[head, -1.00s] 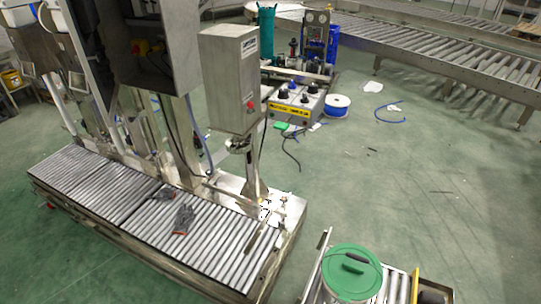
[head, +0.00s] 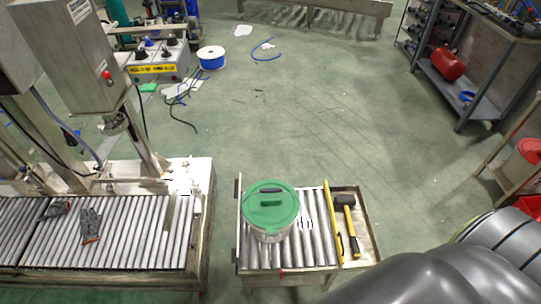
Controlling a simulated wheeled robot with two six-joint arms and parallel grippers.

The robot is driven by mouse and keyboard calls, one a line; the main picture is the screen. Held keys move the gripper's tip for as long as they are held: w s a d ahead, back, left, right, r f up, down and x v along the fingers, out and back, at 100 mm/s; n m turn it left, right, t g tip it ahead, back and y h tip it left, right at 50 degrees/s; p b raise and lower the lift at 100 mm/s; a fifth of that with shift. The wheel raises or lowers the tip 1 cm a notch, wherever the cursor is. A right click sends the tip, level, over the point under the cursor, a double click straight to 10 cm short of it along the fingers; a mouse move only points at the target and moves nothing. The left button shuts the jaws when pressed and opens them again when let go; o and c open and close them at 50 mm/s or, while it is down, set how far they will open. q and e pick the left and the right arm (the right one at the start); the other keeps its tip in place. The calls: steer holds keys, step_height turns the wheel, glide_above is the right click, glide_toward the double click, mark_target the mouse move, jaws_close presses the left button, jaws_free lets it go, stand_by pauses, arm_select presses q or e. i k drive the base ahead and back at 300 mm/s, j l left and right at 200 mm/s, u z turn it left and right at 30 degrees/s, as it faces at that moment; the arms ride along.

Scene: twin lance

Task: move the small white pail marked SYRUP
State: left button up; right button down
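A small white pail with a green lid (head: 271,207) stands upright on a short roller table (head: 315,245) in the lower middle of the head view. A dark handle lies across the lid. Only a little of the white side shows below the lid, and I cannot read any SYRUP mark on it. Neither of my grippers is in view.
A yellow bar (head: 335,220) and a black-headed mallet (head: 347,215) lie at the roller table's right side. A longer roller conveyor (head: 120,235) with grey gloves (head: 91,225) is at left. Large grey rounded shapes fill the lower right. Open green floor lies beyond.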

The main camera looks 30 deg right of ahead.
mark_target(261, 234)
steer(key=z, duration=0.8)
